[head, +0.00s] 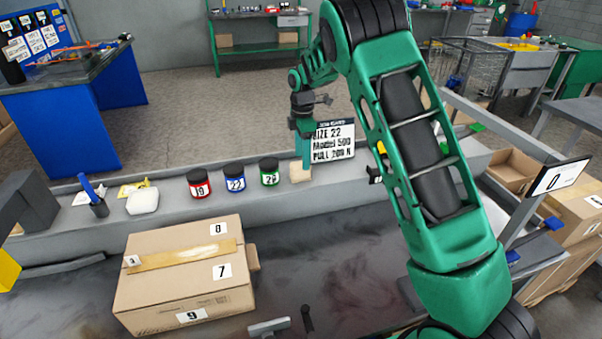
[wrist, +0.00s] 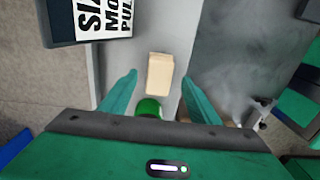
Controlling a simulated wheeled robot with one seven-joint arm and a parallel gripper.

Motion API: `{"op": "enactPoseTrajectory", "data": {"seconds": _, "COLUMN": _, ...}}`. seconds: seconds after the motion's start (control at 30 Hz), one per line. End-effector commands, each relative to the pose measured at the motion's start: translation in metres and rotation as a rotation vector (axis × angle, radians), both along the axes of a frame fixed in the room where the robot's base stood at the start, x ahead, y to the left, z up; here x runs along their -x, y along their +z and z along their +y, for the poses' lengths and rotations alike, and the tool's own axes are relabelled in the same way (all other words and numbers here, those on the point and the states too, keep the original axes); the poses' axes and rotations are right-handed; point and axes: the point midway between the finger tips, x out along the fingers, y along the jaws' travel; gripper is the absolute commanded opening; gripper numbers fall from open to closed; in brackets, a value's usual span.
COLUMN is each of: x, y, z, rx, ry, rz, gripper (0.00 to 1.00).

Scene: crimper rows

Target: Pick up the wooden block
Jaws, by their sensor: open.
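The wooden block (head: 299,173) is small and pale beige. In the head view it sits on the grey ledge, right of the green jar and in front of the size sign. In the wrist view the block (wrist: 160,73) lies ahead of the fingertips, about midway between them. My gripper (head: 304,150) is open, points down and hangs at the block in the head view, partly overlapping it. In the wrist view the two green fingers of my gripper (wrist: 159,88) are spread apart with nothing held between them. I cannot tell the exact height gap.
The green jar (head: 269,172) stands close left of the block, with blue (head: 234,178) and red (head: 199,183) jars beyond. The black-and-white sign (head: 332,143) stands just behind. A cardboard box (head: 185,290) sits on the bench in front. The ledge right of the block is mostly clear.

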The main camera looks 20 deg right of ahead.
Motion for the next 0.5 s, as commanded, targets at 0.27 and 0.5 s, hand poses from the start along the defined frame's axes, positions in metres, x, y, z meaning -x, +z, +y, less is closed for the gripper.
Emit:
{"op": "enactPoseTrajectory", "data": {"seconds": 0.27, "x": 0.0, "y": -0.015, "z": 0.0, "rx": 0.001, "ry": -0.002, "rz": 0.001, "gripper": 0.56}}
{"op": "enactPoseTrajectory", "data": {"seconds": 0.5, "x": -0.002, "y": -0.048, "z": 0.001, "rx": 0.002, "ry": -0.003, "rz": 0.002, "gripper": 0.56}}
